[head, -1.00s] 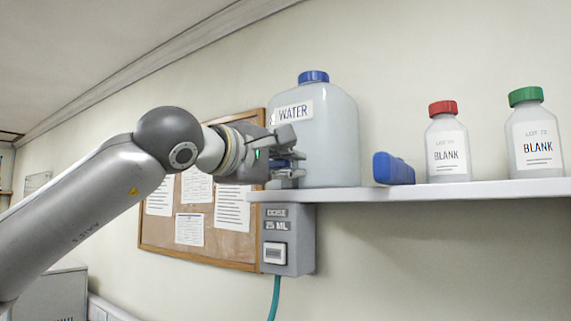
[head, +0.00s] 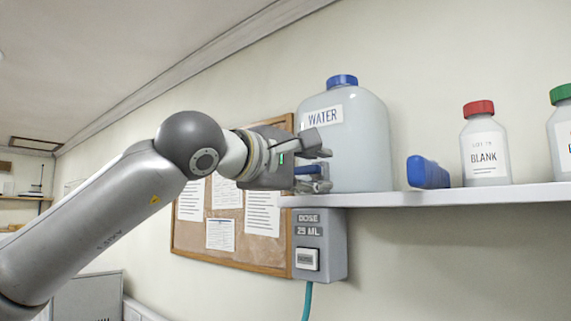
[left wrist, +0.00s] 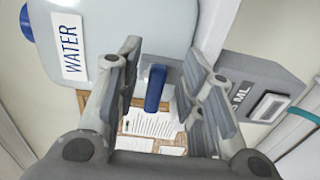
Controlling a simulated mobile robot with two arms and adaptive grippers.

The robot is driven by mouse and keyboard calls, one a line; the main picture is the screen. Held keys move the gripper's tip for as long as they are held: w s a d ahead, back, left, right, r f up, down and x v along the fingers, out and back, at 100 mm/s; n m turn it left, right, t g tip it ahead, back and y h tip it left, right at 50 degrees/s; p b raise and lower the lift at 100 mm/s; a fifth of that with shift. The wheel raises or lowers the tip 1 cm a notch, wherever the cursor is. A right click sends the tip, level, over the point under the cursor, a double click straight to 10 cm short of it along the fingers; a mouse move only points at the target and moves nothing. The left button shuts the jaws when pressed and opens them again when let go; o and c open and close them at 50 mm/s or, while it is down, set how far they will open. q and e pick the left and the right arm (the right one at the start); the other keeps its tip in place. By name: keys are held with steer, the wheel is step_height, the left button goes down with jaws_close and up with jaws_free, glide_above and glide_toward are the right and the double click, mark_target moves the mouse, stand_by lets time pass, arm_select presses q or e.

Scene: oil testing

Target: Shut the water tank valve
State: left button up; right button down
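The white water tank (head: 352,150), with a blue cap and a WATER label, stands at the left end of the shelf; it also shows in the left wrist view (left wrist: 105,30). Its valve has a blue handle (left wrist: 155,88), which shows in the left wrist view between my fingers. My left gripper (head: 322,164) is at the tank's lower left side. In the left wrist view the gripper (left wrist: 165,72) is open, one finger on each side of the handle, with gaps visible. In the head view the fingers mostly hide the valve. My right gripper is not in view.
The shelf (head: 450,197) carries a blue object (head: 428,172) and a BLANK bottle with red cap (head: 484,148). A green-capped bottle (head: 564,130) is cut off at right. A grey dose box (head: 320,250) hangs below the shelf. A corkboard (head: 240,250) is behind.

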arm_select(q)
steer(key=v, duration=1)
steer(key=shift+s, duration=0.15)
